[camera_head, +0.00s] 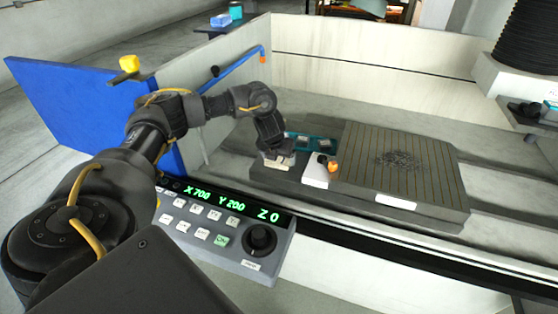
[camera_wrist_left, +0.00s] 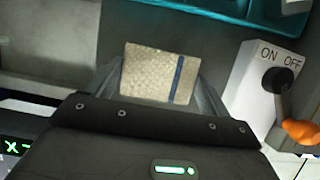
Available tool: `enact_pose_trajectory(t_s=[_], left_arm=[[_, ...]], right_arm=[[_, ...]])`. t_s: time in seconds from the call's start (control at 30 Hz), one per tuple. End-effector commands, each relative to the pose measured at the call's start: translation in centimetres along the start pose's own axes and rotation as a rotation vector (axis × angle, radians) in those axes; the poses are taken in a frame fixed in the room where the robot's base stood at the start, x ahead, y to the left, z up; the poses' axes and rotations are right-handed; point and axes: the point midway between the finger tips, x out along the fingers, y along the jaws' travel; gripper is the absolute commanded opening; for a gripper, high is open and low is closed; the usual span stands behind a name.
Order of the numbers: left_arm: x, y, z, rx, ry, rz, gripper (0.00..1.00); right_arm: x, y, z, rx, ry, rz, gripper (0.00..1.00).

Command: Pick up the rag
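The rag (camera_wrist_left: 158,73) is a small beige textured cloth with a dark blue stripe near its right edge in the left wrist view. In the head view it shows as a pale patch (camera_head: 279,162) under my left gripper (camera_head: 274,153), left of the switch box. In the left wrist view the fingers of my left gripper (camera_wrist_left: 158,88) stand apart, one on each side of the rag. Whether they touch it cannot be told. My right gripper is in neither view.
A white ON/OFF switch box (camera_wrist_left: 256,85) with an orange-tipped lever (camera_wrist_left: 298,131) stands close on the right. Behind lies a teal tray (camera_head: 317,142). A ribbed grey plate (camera_head: 400,165) is farther right. A control panel (camera_head: 222,222) is in front.

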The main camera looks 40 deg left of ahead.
Motion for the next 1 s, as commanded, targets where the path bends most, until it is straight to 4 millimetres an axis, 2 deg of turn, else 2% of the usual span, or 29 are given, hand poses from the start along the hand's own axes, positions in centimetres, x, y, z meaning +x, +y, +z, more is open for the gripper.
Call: enact_pose_trajectory(t_s=[0.03,0.1,0.13,0.37,0.57,0.67,0.77,0.9,0.97,1.0], left_arm=[[0.0,0.0,0.0,0.0,0.0,0.0,0.7],[0.0,0.0,0.0,0.0,0.0,0.0,0.61],[0.0,0.0,0.0,0.0,0.0,0.0,0.59],[-0.1,0.0,0.1,0.0,-0.001,0.0,0.59],[-1.2,0.0,0.6,0.001,-0.003,-0.001,0.59],[-2.5,-0.1,1.2,0.0,-0.005,-0.003,0.59],[-5.0,0.5,0.8,0.003,-0.005,-0.002,0.59],[-9.9,1.5,0.0,0.004,-0.008,-0.001,0.59],[-11.5,1.9,-0.6,0.003,-0.006,-0.001,0.59],[-11.9,2.3,-1.6,0.004,-0.004,0.0,0.59]], right_arm=[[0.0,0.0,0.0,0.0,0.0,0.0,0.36],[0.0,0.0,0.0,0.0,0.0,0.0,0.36],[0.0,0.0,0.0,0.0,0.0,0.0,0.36],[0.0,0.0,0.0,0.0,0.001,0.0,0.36],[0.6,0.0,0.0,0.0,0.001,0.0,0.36],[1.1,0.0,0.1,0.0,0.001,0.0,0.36],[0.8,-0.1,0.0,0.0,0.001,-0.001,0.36],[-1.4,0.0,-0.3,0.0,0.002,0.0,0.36],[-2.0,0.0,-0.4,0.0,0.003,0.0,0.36],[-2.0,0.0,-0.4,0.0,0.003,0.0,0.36]])
